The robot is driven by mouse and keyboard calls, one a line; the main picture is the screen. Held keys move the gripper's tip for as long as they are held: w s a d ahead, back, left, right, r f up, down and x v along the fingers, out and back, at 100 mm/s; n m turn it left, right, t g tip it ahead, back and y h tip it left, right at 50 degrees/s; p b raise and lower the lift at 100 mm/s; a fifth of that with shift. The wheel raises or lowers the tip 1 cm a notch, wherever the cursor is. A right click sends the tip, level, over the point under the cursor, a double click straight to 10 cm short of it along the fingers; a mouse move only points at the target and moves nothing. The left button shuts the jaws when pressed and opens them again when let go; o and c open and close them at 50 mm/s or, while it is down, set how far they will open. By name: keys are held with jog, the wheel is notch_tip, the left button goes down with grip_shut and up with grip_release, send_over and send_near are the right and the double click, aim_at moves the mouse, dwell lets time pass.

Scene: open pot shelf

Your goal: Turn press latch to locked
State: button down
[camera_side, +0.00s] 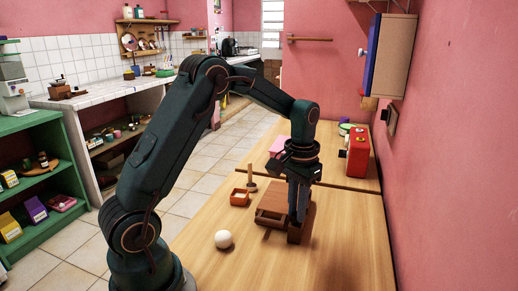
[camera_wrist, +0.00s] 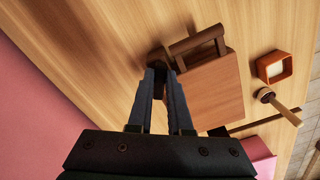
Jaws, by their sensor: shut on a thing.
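The wooden press (camera_side: 272,217) stands on the table under my arm. In the wrist view its flat brown top (camera_wrist: 213,90) and a raised bar (camera_wrist: 197,41) at one end show. A small dark brown piece, apparently the latch (camera_wrist: 157,57), sits at the press's left side between my fingertips. My gripper (camera_wrist: 162,80) points down at it and is shut on it; the side view shows my gripper (camera_side: 298,217) low at the press's right end. The fingers partly hide the latch, and its exact turn angle cannot be told.
A white ball (camera_side: 223,239) lies in front. A red case (camera_side: 357,152) and a pink item (camera_side: 277,146) are farther back. The table's right front is clear.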

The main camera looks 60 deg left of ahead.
jog(key=n, duration=0.6)
jog(key=shift+r, duration=0.1)
dwell(0.5)
jog(key=c, duration=0.8)
grip_release()
jog(key=shift+c, duration=0.2)
jog(key=shift+r, duration=2.55)
